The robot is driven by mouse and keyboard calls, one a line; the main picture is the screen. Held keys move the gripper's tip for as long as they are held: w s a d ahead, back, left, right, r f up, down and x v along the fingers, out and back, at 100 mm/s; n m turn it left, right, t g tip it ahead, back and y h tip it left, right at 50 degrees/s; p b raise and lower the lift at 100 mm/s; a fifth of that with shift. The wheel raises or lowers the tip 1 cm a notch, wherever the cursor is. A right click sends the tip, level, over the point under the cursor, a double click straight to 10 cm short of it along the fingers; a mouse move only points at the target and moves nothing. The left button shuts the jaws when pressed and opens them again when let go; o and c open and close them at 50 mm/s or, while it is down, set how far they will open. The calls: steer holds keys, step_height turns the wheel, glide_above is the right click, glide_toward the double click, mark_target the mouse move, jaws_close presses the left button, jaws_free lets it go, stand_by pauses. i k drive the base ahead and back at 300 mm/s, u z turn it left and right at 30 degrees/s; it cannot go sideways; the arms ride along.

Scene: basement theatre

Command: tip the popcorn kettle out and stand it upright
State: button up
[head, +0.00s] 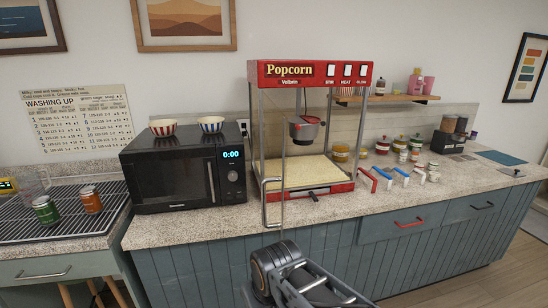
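The popcorn kettle (304,131) hangs inside the red popcorn machine (312,74), below its top. It is a small dark metal pot with a red upper part; it looks roughly upright, but its exact tilt is hard to tell. A pale yellow bed of popcorn (298,172) covers the machine's floor below it. The machine's clear front door, with a metal handle (271,202), seems swung out toward me at the left. Part of my dark arm shows at the bottom centre, in front of the counter and well apart from the kettle. My gripper's fingertips are not visible.
A black microwave (178,168) with two striped bowls stands left of the machine. Right of it lie red, blue and white handled tools (392,177), with jars (382,146) behind. A shelf (388,98) is above. A wire rack (58,217) holds two cans.

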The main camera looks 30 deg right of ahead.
mark_target(303, 134)
steer(key=k, duration=0.5)
steer(key=z, duration=1.75)
steer(key=i, duration=1)
steer(key=u, duration=0.4)
